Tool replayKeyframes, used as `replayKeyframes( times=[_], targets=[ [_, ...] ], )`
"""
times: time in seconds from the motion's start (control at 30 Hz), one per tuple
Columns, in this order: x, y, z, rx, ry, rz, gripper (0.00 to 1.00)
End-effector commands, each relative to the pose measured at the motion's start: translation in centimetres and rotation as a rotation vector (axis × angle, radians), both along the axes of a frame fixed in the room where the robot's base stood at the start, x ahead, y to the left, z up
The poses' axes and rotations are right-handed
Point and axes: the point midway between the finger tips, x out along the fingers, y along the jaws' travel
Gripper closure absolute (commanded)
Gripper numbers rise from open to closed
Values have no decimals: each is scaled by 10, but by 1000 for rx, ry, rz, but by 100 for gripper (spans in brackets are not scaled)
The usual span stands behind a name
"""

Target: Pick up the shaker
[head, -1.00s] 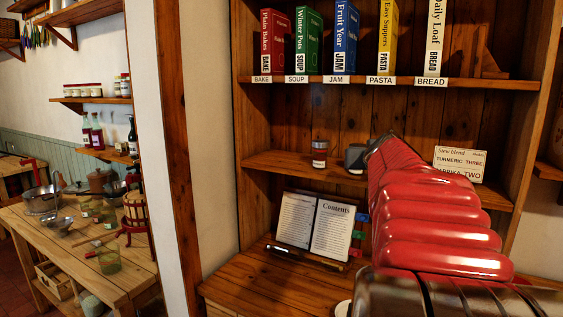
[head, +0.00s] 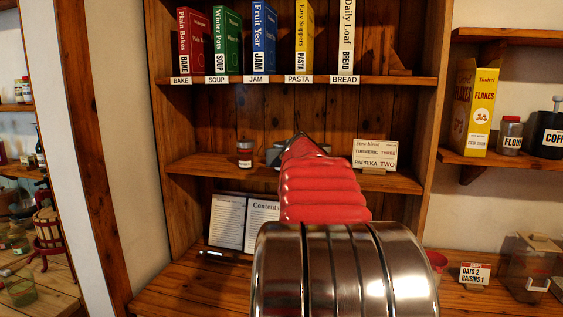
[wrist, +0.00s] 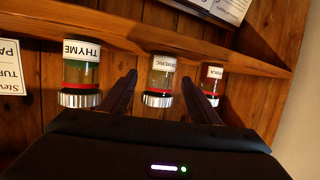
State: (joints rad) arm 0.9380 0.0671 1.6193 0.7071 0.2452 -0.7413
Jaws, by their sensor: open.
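Three glass spice shakers with metal lids stand in a row on the middle shelf. They appear upside down in the wrist view: one labelled THYME (wrist: 80,70), a turmeric one (wrist: 160,80) in the middle, and one whose label ends like paprika (wrist: 211,82). My gripper (wrist: 160,77) is open and empty, its two dark fingers pointing at the shelf. The turmeric shaker shows between the fingers, the others outside them. I cannot tell how far the fingertips are from it. In the head view one shaker (head: 245,154) stands clear; my arm hides the others and the gripper's fingers.
A card (head: 375,156) reading "Stew blend, turmeric three, paprika two" stands right of my arm on the middle shelf (head: 205,165). Labelled books (head: 264,40) line the shelf above. An open cookbook (head: 228,221) stands below. A flakes box (head: 473,110) is on the right shelf.

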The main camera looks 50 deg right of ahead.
Motion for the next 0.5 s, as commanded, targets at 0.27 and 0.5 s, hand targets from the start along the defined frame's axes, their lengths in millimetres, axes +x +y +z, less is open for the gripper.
replayKeyframes(
  times=[0.27, 0.5],
  targets=[
    [19, -18, -13, 1, 2, 1, 43],
    [31, -31, -18, 1, 1, 0, 43]
  ],
)
